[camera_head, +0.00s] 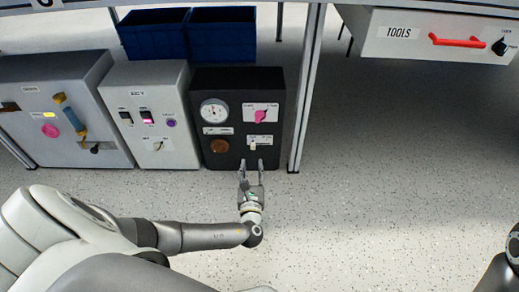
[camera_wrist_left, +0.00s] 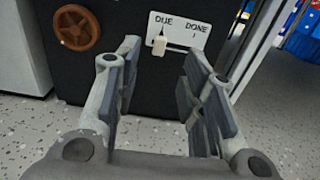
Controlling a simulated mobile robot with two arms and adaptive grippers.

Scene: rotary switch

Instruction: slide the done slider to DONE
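The done slider is a small white knob (camera_wrist_left: 159,45) on a white plate (camera_wrist_left: 180,30) marked DUE and DONE. The knob stands at the DUE end, on the left of the slot. In the head view the slider knob (camera_head: 253,146) is on the lower right of the black box (camera_head: 232,80). My left gripper (camera_head: 251,165) is open in front of the box's lower part, just below the slider plate. In the left wrist view its two fingers (camera_wrist_left: 160,62) stand apart, with the knob seen between them. They hold nothing. My right gripper is out of view.
The black box also carries a gauge (camera_head: 214,111), a pink knob (camera_head: 261,116) and a brown handwheel (camera_head: 219,146). A grey switch box (camera_head: 150,85) stands close on its left. A table leg (camera_head: 306,90) rises close on its right. The floor in front is clear.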

